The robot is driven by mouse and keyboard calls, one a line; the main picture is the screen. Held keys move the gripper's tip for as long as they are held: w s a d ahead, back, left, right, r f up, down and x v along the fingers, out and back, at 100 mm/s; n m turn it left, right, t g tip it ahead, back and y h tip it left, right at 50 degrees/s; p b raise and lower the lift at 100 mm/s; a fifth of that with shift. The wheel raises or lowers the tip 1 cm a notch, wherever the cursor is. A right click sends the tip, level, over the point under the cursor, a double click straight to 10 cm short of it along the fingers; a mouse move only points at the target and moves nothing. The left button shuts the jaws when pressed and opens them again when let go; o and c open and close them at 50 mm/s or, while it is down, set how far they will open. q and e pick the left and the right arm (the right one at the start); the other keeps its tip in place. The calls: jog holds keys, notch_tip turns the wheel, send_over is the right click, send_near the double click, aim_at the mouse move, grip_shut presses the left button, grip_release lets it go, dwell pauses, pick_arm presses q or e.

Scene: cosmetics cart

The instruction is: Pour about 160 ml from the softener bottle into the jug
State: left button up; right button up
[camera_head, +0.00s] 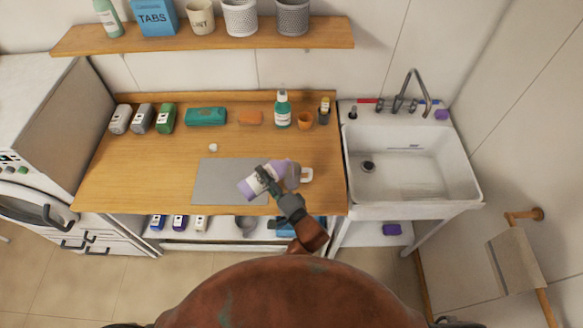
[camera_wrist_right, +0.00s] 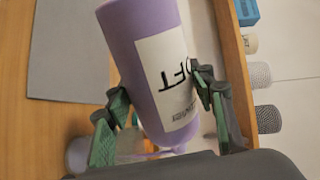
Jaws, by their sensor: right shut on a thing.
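The softener bottle (camera_head: 250,186), purple with a white label, is tilted well over above the grey mat (camera_head: 215,188). Its neck end points right, at the jug (camera_head: 293,176). My right gripper (camera_head: 271,184) is shut around the bottle's body. In the right wrist view the bottle (camera_wrist_right: 140,35) sits between the two fingers (camera_wrist_right: 162,108), its mouth low in the picture. A thin purple streak shows by the mouth, beside a clear vessel that looks like the jug (camera_wrist_right: 78,153). The jug's fill level cannot be read. My left gripper is not in view.
A small white cap (camera_head: 213,147) lies on the wooden counter (camera_head: 110,180). A pump bottle (camera_head: 282,110), an orange cup (camera_head: 305,121) and several containers stand along the back. The sink (camera_head: 400,165) is to the right. A shelf (camera_head: 200,38) hangs above.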

jog(key=shift+r+m+p, duration=0.3)
jog(key=shift+r+p, duration=0.05)
jog(key=shift+p, duration=0.1)
jog(key=shift+r+p, duration=0.25)
jog(key=shift+p, duration=0.2)
dwell(0.6)
jog(key=shift+d+m+p, duration=0.1)
jog(key=shift+m+p, duration=0.9)
dwell(1.8)
jog(key=shift+w+r+p, duration=0.1)
jog(key=shift+r+p, duration=0.05)
jog(key=shift+p, duration=0.15)
dwell(0.3)
